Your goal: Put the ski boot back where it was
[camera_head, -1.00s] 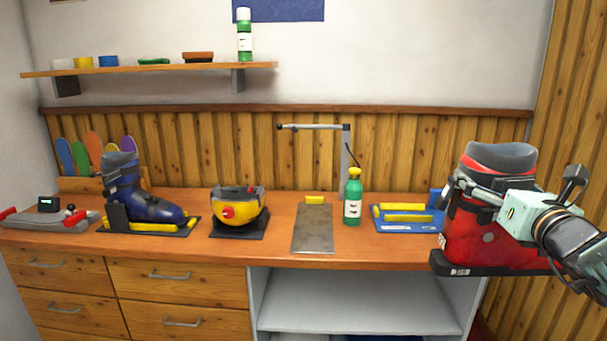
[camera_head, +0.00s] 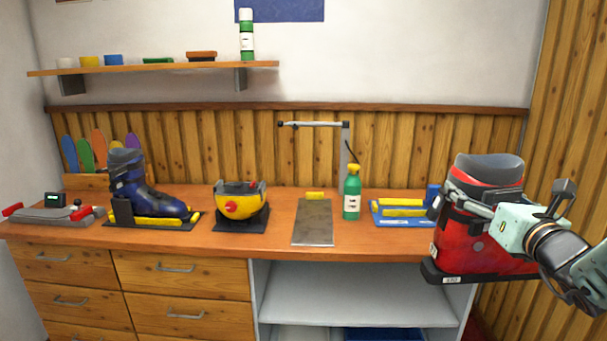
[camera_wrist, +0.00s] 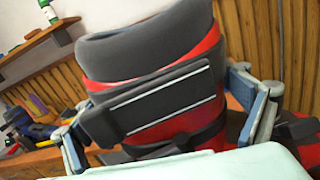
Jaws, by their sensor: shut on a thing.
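A red ski boot (camera_head: 495,237) with a dark grey liner and black sole is held in my gripper (camera_head: 462,203) at the right, in front of the bench's right end. The boot is upright, toe to the right, its sole in front of and below the bench top's edge. In the wrist view the red boot (camera_wrist: 205,55) fills the middle, with a finger of my gripper (camera_wrist: 165,130) on each side of its cuff. A second, blue ski boot (camera_head: 142,190) stands on a dark stand (camera_head: 120,222) at the left of the bench.
The wooden bench (camera_head: 270,238) carries a yellow device (camera_head: 240,203), a metal plate (camera_head: 313,225), a green bottle (camera_head: 352,195) and a blue tray with yellow bars (camera_head: 405,222). A lamp-like arm (camera_head: 345,150) rises behind. An open white shelf (camera_head: 350,295) is below.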

